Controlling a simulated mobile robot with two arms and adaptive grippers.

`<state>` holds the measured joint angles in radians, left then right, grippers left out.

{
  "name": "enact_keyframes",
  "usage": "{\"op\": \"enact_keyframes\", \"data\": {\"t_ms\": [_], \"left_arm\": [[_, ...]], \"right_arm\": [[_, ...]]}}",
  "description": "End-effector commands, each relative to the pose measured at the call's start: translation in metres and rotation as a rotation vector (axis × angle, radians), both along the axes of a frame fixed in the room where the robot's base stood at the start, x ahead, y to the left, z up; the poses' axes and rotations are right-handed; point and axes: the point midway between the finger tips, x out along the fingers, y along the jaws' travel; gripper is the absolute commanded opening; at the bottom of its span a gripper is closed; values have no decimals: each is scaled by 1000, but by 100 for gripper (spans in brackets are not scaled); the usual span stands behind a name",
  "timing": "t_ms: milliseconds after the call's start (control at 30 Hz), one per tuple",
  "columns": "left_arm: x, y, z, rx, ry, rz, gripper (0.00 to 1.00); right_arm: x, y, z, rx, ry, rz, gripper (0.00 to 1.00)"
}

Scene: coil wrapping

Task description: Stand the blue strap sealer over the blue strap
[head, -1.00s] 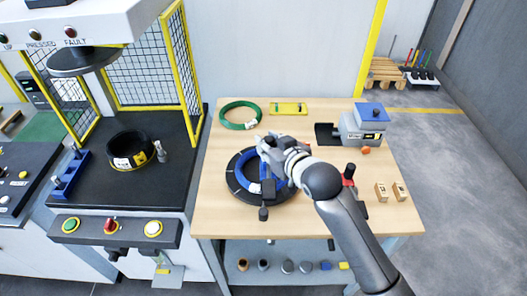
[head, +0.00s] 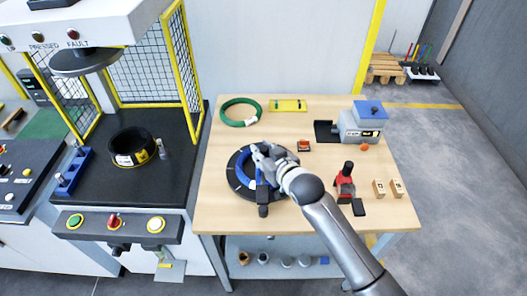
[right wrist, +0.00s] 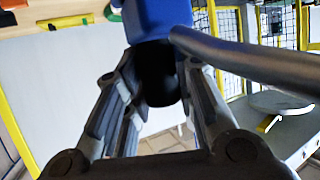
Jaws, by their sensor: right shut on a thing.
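My right gripper (head: 262,160) is over the round black stand (head: 236,187) on the wooden table. A blue ring (head: 242,170) lies on this stand, partly hidden by the gripper. The gripper is shut on the blue strap sealer (head: 263,196), whose dark end points toward the table's front edge. In the right wrist view the sealer's blue body (right wrist: 153,18) and a grey lever show between the fingers. I cannot tell a separate blue strap from the ring, nor whether the sealer touches it. My left gripper is not in view.
A red-handled tool (head: 345,182) and small wooden blocks (head: 379,188) stand to the right. A green ring (head: 240,112), a yellow tray (head: 288,105) and a grey machine (head: 361,125) are at the back. A caged press holding a black ring (head: 130,148) is at left.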

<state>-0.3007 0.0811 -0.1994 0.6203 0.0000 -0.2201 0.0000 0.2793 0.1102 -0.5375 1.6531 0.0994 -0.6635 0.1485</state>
Motion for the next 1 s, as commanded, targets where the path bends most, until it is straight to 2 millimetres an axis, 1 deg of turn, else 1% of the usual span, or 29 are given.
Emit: {"op": "enact_keyframes", "data": {"t_ms": [400,500,533,667,700,1000], "left_arm": [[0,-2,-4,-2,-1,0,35],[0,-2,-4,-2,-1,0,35],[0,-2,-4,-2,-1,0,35],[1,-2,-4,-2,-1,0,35],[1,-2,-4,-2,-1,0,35],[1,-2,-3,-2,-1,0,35]], "right_arm": [[1,0,-9,2,-4,0,0],[1,0,-9,3,-5,0,0],[0,0,-12,0,0,0,28],[0,0,-12,0,0,0,44],[0,0,-11,0,0,0,47],[0,0,-10,0,-1,0,47]]}}
